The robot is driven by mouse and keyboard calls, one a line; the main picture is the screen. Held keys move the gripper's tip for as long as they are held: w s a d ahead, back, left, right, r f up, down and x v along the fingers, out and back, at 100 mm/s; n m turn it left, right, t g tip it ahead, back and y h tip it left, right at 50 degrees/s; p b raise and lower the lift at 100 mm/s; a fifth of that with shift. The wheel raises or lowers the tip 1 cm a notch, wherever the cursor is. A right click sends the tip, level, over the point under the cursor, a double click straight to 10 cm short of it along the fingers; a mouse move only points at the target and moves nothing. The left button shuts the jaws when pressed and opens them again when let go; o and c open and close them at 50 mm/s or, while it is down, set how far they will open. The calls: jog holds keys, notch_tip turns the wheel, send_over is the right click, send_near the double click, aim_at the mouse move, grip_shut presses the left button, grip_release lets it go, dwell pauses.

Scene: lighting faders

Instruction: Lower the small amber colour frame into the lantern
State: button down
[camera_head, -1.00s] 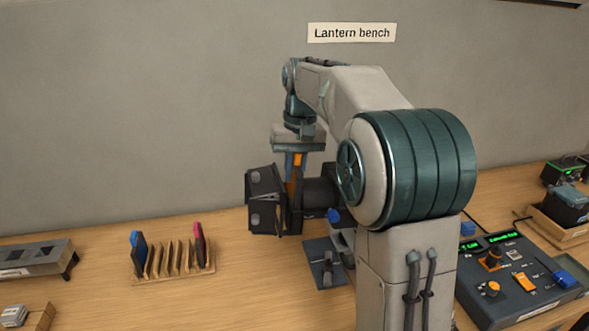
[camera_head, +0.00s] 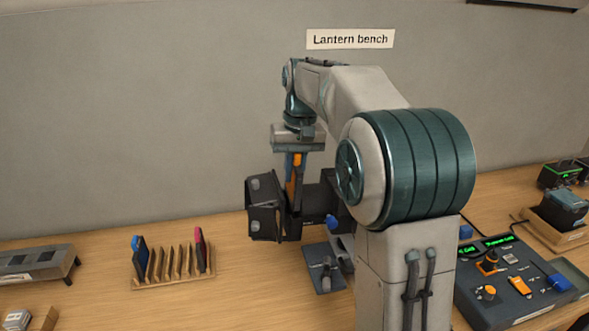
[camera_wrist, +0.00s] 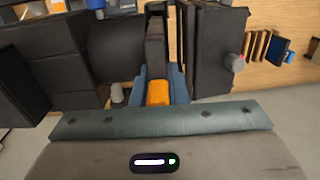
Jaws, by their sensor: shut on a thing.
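My gripper (camera_head: 297,162) points down over the dark lantern (camera_head: 264,207) and is shut on the orange tab of the small amber colour frame (camera_head: 297,170). In the wrist view, the blue fingertips (camera_wrist: 161,88) pinch the orange tab (camera_wrist: 158,93), and the frame's dark edge runs away from it between the lantern's black body (camera_wrist: 85,50) and its flaps (camera_wrist: 215,50). The frame looks upright, in line with the slot area. How deep it sits, and whether it touches the slot walls, I cannot tell. My arm hides the lantern's right part.
A wooden rack (camera_head: 172,277) with several upright frames, one blue and one pink, stands to the left. A grey slotted stand (camera_head: 38,265) is at the far left. A control desk (camera_head: 520,280) with faders stands on the right. The bench between rack and lantern is clear.

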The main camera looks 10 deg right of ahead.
jog(key=shift+f, duration=0.2)
dwell(0.3)
jog(key=shift+f+b, duration=0.6)
jog(key=shift+f, duration=0.15)
jog(key=shift+a+f, duration=0.1)
jog(key=shift+f, duration=0.15)
jog(key=c, duration=1.3)
grip_release()
jog(key=shift+a, duration=0.1)
jog(key=shift+c, duration=0.2)
jog(key=shift+s, duration=0.1)
jog(key=o, duration=0.5)
jog(key=shift+d, duration=0.3)
jog(key=shift+a, duration=0.1)
